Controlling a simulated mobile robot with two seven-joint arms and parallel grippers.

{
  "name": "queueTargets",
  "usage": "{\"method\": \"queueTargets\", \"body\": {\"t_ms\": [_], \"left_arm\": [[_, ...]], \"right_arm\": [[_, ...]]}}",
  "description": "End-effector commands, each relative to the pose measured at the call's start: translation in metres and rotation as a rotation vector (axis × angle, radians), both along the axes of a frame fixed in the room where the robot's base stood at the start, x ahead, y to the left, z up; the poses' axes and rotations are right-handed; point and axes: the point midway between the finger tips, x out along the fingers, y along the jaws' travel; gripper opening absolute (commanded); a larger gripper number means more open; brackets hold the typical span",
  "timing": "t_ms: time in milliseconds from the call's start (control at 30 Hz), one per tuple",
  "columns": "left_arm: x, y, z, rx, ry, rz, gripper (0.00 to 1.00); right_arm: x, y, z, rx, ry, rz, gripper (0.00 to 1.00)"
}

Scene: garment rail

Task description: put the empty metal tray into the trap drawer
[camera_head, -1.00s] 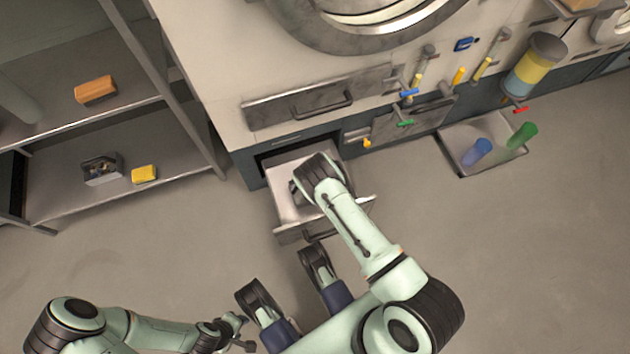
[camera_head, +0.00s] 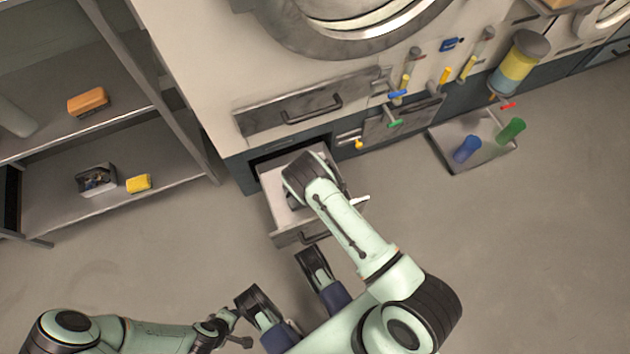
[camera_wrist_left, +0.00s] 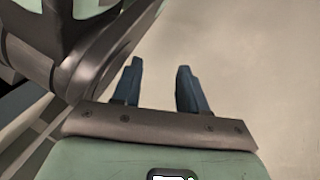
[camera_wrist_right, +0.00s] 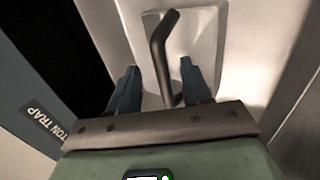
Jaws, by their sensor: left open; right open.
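The trap drawer (camera_head: 288,236) is pulled open below the machine; its label, ending in "TON TRAP" (camera_wrist_right: 44,122), shows in the right wrist view. A pale metal tray (camera_wrist_right: 203,45) with a dark bar handle (camera_wrist_right: 160,55) appears to lie in the drawer. It looks empty where visible; my right wrist hides most of it in the head view. My right gripper (camera_wrist_right: 160,85) is open over the tray, with the handle between its fingers; I cannot tell whether they touch it. My left gripper (camera_wrist_left: 158,75) is open and empty above the floor, low in the head view (camera_head: 238,328).
A floor tray (camera_head: 450,160) holds a blue cylinder (camera_head: 467,149) and a green cylinder (camera_head: 511,131). A shelf rack (camera_head: 120,205) stands on the left. A closed drawer (camera_head: 310,105) and valves (camera_head: 398,93) are on the machine front.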

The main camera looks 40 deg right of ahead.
Motion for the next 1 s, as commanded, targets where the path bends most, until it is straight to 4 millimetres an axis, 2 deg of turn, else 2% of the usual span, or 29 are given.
{"method": "queueTargets", "body": {"t_ms": [33, 200, 400, 1000], "left_arm": [[0.010, -0.002, 0.012, 0.001, -0.034, -0.003, 0.43], [0.038, -0.005, 0.037, 0.007, -0.130, -0.009, 0.43], [0.052, -0.011, 0.054, 0.004, -0.180, -0.014, 0.43], [0.055, -0.012, 0.058, 0.003, -0.189, -0.016, 0.43]], "right_arm": [[-0.007, 0.002, 0.014, 0.000, 0.000, 0.001, 0.48], [-0.025, 0.007, 0.042, 0.000, 0.000, 0.001, 0.48], [-0.040, 0.010, 0.064, -0.001, 0.000, 0.001, 0.48], [-0.045, 0.011, 0.069, 0.000, 0.000, 0.000, 0.48]]}}
